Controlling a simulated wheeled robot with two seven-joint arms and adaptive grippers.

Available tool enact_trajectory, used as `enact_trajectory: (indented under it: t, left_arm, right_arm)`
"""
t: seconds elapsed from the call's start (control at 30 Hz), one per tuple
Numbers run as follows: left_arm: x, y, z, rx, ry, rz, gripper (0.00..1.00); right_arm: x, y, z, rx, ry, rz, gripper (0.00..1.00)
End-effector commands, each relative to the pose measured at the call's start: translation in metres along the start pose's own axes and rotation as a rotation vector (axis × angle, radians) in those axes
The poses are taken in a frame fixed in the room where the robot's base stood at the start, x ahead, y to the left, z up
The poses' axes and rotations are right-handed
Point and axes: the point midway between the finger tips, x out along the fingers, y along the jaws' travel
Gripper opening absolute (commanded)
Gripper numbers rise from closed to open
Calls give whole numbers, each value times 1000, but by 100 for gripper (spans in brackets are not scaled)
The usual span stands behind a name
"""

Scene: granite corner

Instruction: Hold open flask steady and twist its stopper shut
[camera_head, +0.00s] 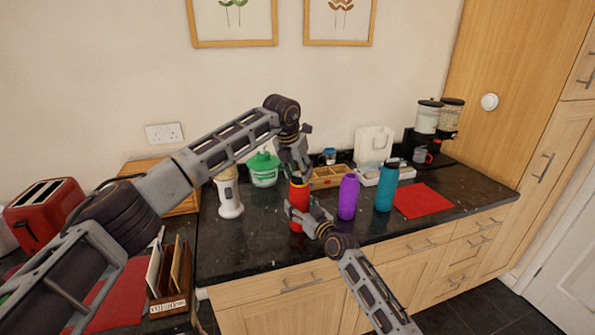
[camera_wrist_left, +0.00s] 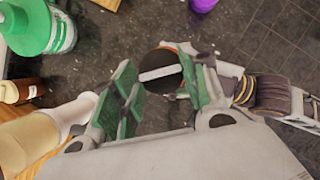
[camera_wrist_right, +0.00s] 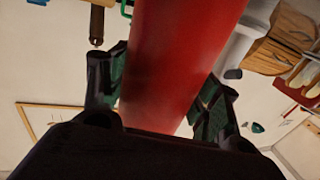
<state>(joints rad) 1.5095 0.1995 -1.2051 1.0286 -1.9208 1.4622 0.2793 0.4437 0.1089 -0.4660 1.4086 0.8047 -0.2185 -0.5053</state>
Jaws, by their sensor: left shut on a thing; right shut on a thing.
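The red flask (camera_head: 298,193) stands upright near the front of the dark counter. My right gripper (camera_head: 302,214) is shut around its body from the front; in the right wrist view the red body (camera_wrist_right: 180,60) fills the space between the fingers. My left gripper (camera_head: 298,177) comes down from above at the flask's top. In the left wrist view the dark round stopper (camera_wrist_left: 160,73), with a pale bar across it, sits between the green-padded fingers, which are shut on it. The stopper is mostly hidden in the head view, so I cannot tell how far it is seated.
A purple bottle (camera_head: 347,197) and a teal bottle (camera_head: 387,187) stand just right of the flask. A white grinder-like device (camera_head: 229,195) and a green-lidded tub (camera_head: 263,170) stand to its left and behind. A red mat (camera_head: 422,201) lies clear at the right.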

Motion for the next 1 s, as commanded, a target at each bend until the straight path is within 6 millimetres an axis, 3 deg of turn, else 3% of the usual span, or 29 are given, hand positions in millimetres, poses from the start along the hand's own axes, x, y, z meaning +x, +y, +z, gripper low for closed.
enact_trajectory:
  t: [1.0]
  left_arm:
    - [1,-5,3,-653,-2,274,20]
  right_arm:
    - [0,0,1,1,-1,0,26]
